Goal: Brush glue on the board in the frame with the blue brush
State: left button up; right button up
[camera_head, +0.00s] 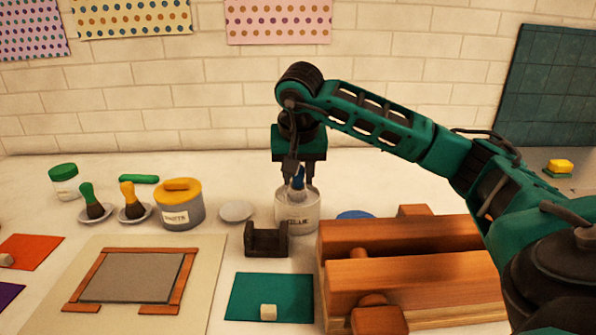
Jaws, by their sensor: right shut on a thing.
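My right gripper (298,175) is shut on the blue brush (298,180), of which only a bit of blue handle shows between the fingers. The gripper points down over the glue pot (297,222), a pale pot with a dark label. The brush's lower end is hidden, apparently inside the pot. The grey board (135,277) lies at the front left, within a brown wooden frame (90,277) that is open at the front, on a cream sheet (205,285). My left gripper is not in view.
A black holder (267,242) stands before the pot. A large wooden press (400,275) fills the right front. Green (86,192) and yellow (127,192) brushes, a yellow-lidded tin (182,210) and a green-lidded jar (64,185) stand behind the frame. A teal sheet (245,300) bears a small block.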

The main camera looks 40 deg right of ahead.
jog(key=shift+r+p, duration=1.95)
jog(key=shift+r, duration=0.45)
jog(key=shift+r+p, duration=0.45)
jog(key=shift+r, duration=0.55)
jog(key=shift+s+a+f, duration=0.1)
